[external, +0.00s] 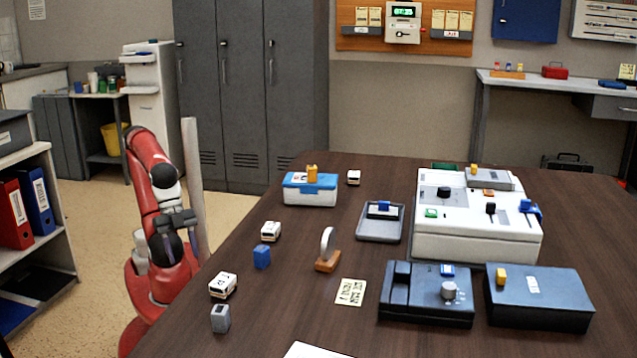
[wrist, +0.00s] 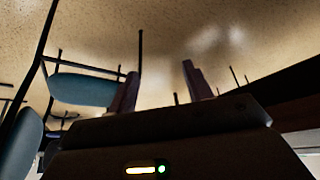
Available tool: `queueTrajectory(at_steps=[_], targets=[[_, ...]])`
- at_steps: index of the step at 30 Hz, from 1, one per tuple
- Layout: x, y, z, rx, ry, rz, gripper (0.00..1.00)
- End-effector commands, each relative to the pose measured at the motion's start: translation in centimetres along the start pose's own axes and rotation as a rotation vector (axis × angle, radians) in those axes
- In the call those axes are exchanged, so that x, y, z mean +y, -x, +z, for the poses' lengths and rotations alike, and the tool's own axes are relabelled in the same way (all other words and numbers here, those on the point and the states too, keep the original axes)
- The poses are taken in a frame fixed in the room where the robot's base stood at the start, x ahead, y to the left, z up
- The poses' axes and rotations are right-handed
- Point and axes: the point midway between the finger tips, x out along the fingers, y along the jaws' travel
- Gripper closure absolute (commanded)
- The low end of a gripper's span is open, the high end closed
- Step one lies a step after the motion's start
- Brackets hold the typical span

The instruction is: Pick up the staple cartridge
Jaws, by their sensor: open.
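I cannot tell for sure which thing is the staple cartridge. Candidates are small blocks on the dark table: a grey one (external: 220,318) at the near left edge, a blue one (external: 262,256) behind it, and white ones with dark parts at the near left (external: 222,285), the middle left (external: 271,231) and the back (external: 353,177). My gripper (wrist: 160,70) shows in the wrist view with its two fingers apart and nothing between them. In the external view my red arm is folded left of the table, away from all these blocks. The wrist view shows none of them.
The table (external: 390,170) also holds a blue-lidded box (external: 310,192), a grey tray (external: 368,228), a tape-like ring on a wooden base (external: 327,262), a note (external: 351,292), a large white console (external: 470,240) and dark boxes (external: 540,305). Blue chair seats (wrist: 85,90) show in the wrist view.

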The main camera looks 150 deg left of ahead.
Motion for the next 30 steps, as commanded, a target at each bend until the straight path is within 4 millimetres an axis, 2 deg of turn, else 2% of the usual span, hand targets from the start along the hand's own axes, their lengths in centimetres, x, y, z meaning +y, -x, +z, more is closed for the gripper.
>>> queueTrajectory(at_steps=[3,10,14,16,27,30], targets=[[0.6,-0.8,1.3,0.003,-0.028,0.012,0.5],[0.6,-0.9,1.4,0.001,-0.029,0.012,0.5],[0.6,0.2,0.8,0.001,-0.028,0.011,0.5],[0.6,1.0,0.3,0.001,-0.028,0.011,0.45],[0.6,0.7,0.5,0.0,-0.027,0.011,0.45],[0.6,1.8,-0.2,0.004,-0.027,0.011,0.45]])
